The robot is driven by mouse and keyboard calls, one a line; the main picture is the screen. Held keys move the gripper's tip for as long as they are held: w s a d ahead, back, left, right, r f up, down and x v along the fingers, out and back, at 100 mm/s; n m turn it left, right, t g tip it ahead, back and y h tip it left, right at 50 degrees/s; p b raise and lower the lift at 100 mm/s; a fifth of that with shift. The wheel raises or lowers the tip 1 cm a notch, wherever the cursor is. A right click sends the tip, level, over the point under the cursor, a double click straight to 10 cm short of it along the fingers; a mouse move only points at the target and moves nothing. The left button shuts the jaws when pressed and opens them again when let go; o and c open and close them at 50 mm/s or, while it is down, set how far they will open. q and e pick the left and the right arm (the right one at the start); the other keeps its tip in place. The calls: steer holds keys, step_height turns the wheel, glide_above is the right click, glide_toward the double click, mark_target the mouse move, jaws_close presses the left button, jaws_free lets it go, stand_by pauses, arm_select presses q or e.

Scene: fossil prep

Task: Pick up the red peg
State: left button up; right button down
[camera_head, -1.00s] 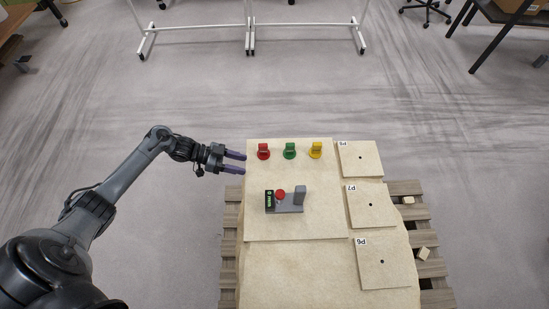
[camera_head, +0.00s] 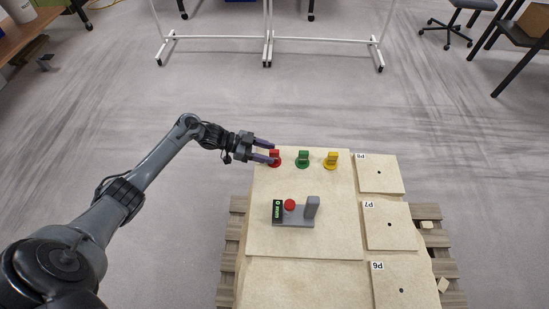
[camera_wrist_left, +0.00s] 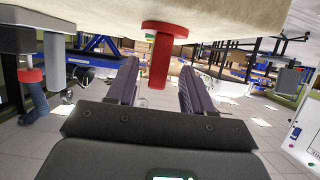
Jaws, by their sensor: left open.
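The red peg (camera_head: 277,155) stands at the left end of a row on the pale board, partly hidden behind my left gripper (camera_head: 271,152). My left gripper is open, its two dark fingers reaching in from the left at the peg. In the left wrist view, which looks upside down, the red peg (camera_wrist_left: 159,58) shows in the gap between the open fingers (camera_wrist_left: 160,66), with a visible gap on each side. I cannot tell how deep it sits between them. My right gripper is not in view.
A green peg (camera_head: 303,160) and a yellow peg (camera_head: 331,161) stand to the right. A grey gauge (camera_head: 294,222) with a red knob and a display sits nearer on the board (camera_head: 330,245). Plates with holes, such as the P7 plate (camera_head: 404,236), lie at the right.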

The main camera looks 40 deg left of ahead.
mark_target(279, 161)
arm_select(q)
steer(key=shift+w+d+f, duration=0.25)
steer(key=shift+d+f, duration=0.1)
steer(key=b+x, duration=0.1)
steer(key=x, duration=0.3)
steer(key=shift+d, duration=0.1)
steer(key=shift+s, duration=0.1)
steer(key=shift+c, duration=0.3)
jaws_close()
